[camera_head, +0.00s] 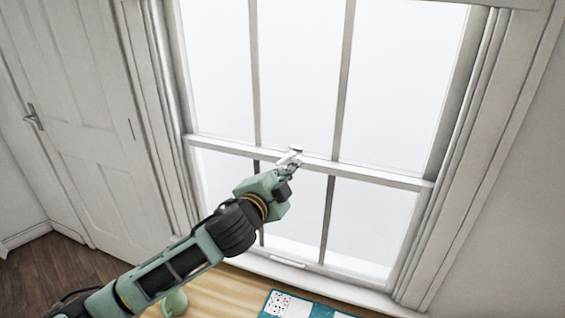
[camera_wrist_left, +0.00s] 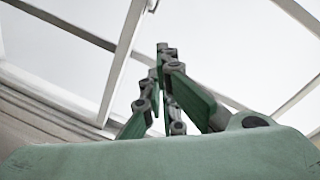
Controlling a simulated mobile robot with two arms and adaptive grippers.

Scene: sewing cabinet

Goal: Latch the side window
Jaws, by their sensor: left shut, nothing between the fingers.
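The white sash window (camera_head: 300,75) fills the middle of the head view, with two rows of panes. Its small latch (camera_head: 296,149) sits on the middle rail. My left gripper (camera_head: 288,165) is at that rail, just below and in front of the latch. The gripper is shut with nothing between its fingers. Whether it touches the latch, and which way the latch is turned, I cannot tell. The left wrist view shows the closed fingers (camera_wrist_left: 162,55) in front of the window bars (camera_wrist_left: 122,60). My right gripper is not in view.
A wooden tabletop (camera_head: 232,292) lies below the window, with a teal-edged patterned item (camera_head: 282,304) and a small green object (camera_head: 174,301) on it. A white door (camera_head: 85,110) with a handle (camera_head: 33,117) stands at the left.

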